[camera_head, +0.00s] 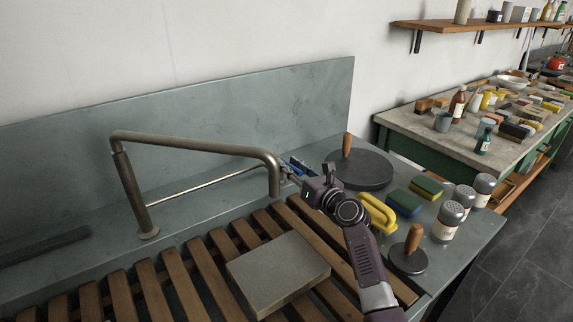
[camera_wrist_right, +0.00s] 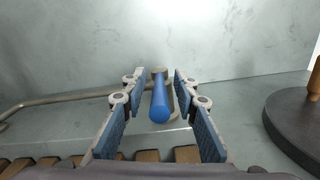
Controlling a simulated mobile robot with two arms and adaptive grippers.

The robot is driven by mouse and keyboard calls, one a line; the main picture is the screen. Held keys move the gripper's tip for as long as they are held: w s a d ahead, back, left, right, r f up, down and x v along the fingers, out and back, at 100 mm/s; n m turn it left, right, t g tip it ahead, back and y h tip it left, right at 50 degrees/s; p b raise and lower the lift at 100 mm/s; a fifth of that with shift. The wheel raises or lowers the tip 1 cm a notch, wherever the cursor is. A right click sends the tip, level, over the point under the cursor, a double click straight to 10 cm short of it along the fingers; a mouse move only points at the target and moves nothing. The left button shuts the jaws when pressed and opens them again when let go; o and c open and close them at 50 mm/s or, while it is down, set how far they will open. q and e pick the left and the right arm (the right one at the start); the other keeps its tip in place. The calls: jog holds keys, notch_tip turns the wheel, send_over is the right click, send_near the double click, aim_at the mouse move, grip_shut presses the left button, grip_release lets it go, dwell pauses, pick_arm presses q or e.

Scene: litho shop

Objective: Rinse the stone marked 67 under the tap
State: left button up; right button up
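A grey stone slab (camera_head: 279,274) lies flat on the wooden slats (camera_head: 190,287); no number is readable on it. The metal tap (camera_head: 200,144) arches over the slats, its spout end above and behind the stone. I see no water flowing. My right gripper (camera_head: 291,170) is just right of the spout end, near the back panel. In the right wrist view my right gripper (camera_wrist_right: 159,88) is open, its blue-padded fingers on both sides of a blue lever (camera_wrist_right: 160,106), with gaps between. My left gripper is out of view.
Right of the slats are a dark disc with a wooden handle (camera_head: 358,172), a yellow brush (camera_head: 378,213), sponges (camera_head: 404,202), a smaller handled disc (camera_head: 408,260) and shaker jars (camera_head: 447,221). A cluttered bench (camera_head: 410,121) stands behind at right.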

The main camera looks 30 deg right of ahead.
jog(key=shift+w+a, duration=0.1)
jog(key=shift+w, duration=0.75)
jog(key=shift+c, duration=0.2)
grip_shut()
